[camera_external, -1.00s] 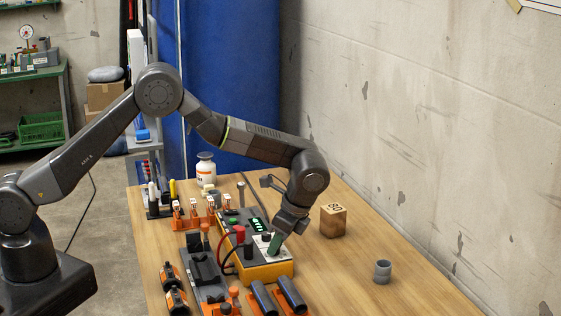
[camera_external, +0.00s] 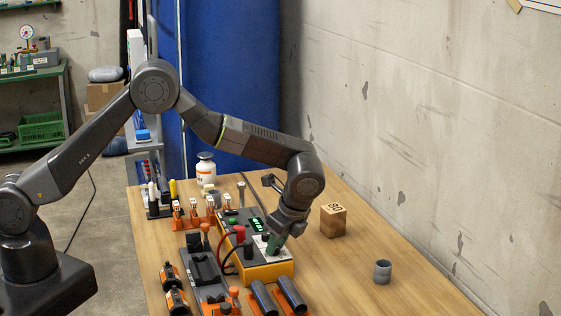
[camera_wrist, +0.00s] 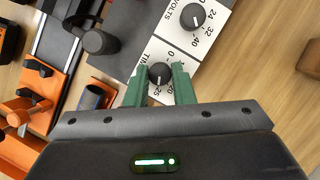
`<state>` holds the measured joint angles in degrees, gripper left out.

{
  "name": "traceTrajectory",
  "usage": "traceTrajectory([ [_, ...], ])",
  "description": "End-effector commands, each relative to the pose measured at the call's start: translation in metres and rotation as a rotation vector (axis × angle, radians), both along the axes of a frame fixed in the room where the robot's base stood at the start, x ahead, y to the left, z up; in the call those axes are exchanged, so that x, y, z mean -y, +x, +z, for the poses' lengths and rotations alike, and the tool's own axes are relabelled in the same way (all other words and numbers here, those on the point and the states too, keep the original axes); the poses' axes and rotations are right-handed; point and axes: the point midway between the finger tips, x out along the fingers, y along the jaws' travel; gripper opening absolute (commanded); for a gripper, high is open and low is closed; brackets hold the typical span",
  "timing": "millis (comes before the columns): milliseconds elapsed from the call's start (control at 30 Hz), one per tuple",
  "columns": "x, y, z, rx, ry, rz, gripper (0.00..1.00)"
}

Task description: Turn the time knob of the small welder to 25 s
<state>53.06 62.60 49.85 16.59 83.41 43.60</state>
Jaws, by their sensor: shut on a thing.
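The small welder (camera_external: 266,271) is a yellow box with a pale dial panel and a green lit display (camera_external: 257,225) on the table. In the wrist view its black time knob (camera_wrist: 160,73) sits on the white panel, with a scale where 0, 20 and 25 show. My gripper (camera_wrist: 160,80) has green fingers, one on each side of this knob, and is shut on it. The knob's pointer looks turned toward the 25 end, but it is small. The volts knob (camera_wrist: 193,16) is just above, free of the fingers. In the external view my gripper (camera_external: 273,243) hides the time knob.
Red and black leads (camera_external: 238,235) stand at the welder's left side. Grey pipes in orange holders (camera_external: 290,294) lie in front of it. A wooden block marked 80 (camera_external: 333,221) and a grey pipe fitting (camera_external: 382,271) stand to the right, where the table is mostly clear.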

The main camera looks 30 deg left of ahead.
Motion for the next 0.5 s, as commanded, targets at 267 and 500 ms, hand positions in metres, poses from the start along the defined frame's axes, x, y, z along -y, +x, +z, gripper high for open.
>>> traceTrajectory([
  [267,0.0007,0.0003,0.0007,0.001,-0.002,0.001,0.44],
  [500,0.0030,0.0000,0.0053,0.002,-0.003,0.000,0.44],
])
